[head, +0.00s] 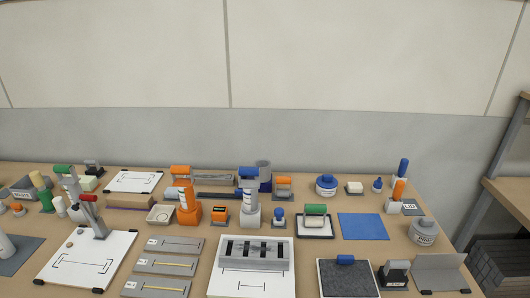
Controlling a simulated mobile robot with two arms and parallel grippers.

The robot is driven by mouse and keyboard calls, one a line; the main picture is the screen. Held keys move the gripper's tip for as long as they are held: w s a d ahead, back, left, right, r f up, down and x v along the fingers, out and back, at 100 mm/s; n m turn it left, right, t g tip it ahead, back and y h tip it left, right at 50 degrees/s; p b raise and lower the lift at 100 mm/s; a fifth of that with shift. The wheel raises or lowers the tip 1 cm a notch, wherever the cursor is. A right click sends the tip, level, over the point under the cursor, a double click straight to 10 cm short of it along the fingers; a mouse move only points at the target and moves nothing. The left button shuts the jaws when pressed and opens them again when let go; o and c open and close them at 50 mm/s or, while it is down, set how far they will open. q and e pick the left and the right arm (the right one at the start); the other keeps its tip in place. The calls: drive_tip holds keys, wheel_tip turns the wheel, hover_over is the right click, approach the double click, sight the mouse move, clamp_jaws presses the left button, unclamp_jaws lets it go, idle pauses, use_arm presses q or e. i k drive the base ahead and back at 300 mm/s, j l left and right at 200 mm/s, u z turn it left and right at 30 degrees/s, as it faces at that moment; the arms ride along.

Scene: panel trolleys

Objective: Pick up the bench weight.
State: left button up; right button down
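I cannot tell for certain which object is the bench weight. One candidate is a squat grey labelled cylinder (423,232) near the right end of the bench. Another is a round pale pot-like piece with a blue top (326,185) further back. Smaller blue-knobbed pieces stand at the middle (279,216) and the back right (377,184). All of these stand upright on the bench, and nothing is seen holding them. Neither of my grippers shows in the head view.
The wooden bench (120,205) is crowded with blocks, plates and orange, blue and green-topped tools. A blue mat (363,227) lies bare at the right. A grey angled plate (440,272) stands at the front right. A shelf rack (507,190) is beyond the right edge.

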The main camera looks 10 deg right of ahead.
sight(393, 274)
drive_tip(key=z, duration=1.4)
